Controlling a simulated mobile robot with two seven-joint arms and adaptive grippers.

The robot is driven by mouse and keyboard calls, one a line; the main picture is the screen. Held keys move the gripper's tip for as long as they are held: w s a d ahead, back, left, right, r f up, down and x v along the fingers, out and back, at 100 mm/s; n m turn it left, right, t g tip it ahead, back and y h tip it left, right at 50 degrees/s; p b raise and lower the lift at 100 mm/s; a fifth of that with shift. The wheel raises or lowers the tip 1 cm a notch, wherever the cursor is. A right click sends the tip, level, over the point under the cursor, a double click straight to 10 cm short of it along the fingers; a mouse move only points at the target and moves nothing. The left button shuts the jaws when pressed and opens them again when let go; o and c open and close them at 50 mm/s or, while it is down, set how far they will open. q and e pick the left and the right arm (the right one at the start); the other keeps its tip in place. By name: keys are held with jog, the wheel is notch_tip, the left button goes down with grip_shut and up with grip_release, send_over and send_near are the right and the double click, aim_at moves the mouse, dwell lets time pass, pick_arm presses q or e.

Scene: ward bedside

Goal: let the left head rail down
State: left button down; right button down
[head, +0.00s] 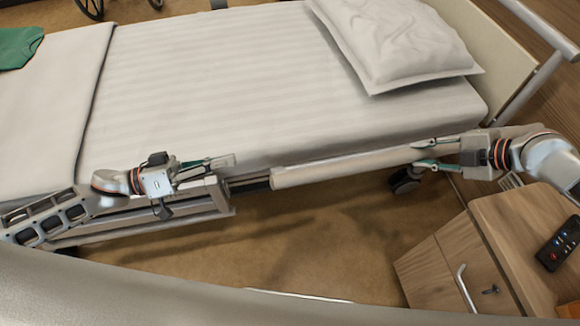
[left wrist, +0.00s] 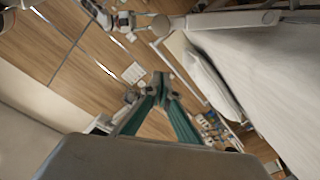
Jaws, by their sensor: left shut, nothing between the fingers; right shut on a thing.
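The left head rail (head: 350,166) is a beige bar along the near side of the bed, beside the pillow end. It looks low, at about mattress height, and slopes slightly up to the right. My right gripper (head: 420,154) is shut on the rail's right part, one finger above and one below. My left gripper (head: 222,161) is shut and empty over the bed's near edge, left of the rail's left end and apart from it. The left wrist view shows its teal fingers (left wrist: 162,80) together; the rail (left wrist: 235,18) shows beyond them. Any release latch is not clear.
The bed mattress (head: 270,90) carries a pillow (head: 400,45) and a green cloth (head: 18,47). A wooden bedside cabinet (head: 510,240) with a remote (head: 560,243) stands at the lower right, close to my right arm. Floor (head: 310,235) below the rail is clear.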

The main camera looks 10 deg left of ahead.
aim_at(278, 177)
pick_arm(q)
jog(key=d+f+g, duration=0.1)
jog(key=d+f, duration=0.1)
jog(key=d, duration=0.7)
jog(key=shift+w+d+f+g, duration=0.15)
jog(key=shift+g, duration=0.15)
dwell(0.4)
jog(key=shift+s+d+f, duration=0.25)
jog(key=shift+s+f, duration=0.2)
jog(key=shift+s, duration=0.3)
pick_arm(e)
jog(key=shift+w+r, duration=0.1)
pick_arm(q)
jog(key=shift+f, duration=0.1)
pick_arm(e)
jog(key=c, duration=1.7)
grip_release()
jog(key=shift+w, duration=0.1)
pick_arm(q)
jog(key=shift+w, duration=0.1)
